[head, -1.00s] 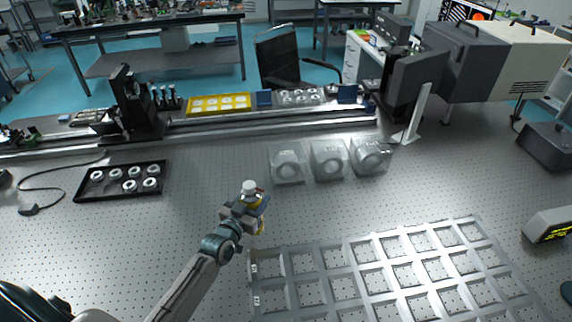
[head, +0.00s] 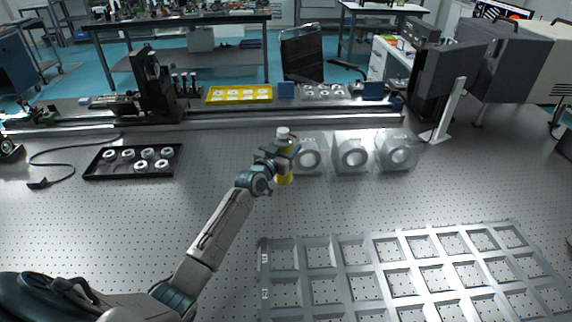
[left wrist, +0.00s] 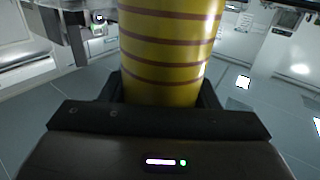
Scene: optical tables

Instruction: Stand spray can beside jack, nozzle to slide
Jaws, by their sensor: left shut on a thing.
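The spray can is a yellow cylinder with a white top (head: 284,172), upright in the head view. My left gripper (head: 280,154) is shut around its middle. In the left wrist view the can's yellow body with dark red bands (left wrist: 168,50) fills the middle, between the fingers. The can is in front of and just left of several clear blocks with round rings; I cannot tell whether its base touches the table. The nozzle's direction is too small to tell. I cannot make out a jack for certain. My right gripper is not in view.
Three clear ring blocks (head: 352,153) stand right of the can. A black tray of rings (head: 132,175) lies left. A grey grid frame (head: 400,262) lies in front. Perforated table between is bare.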

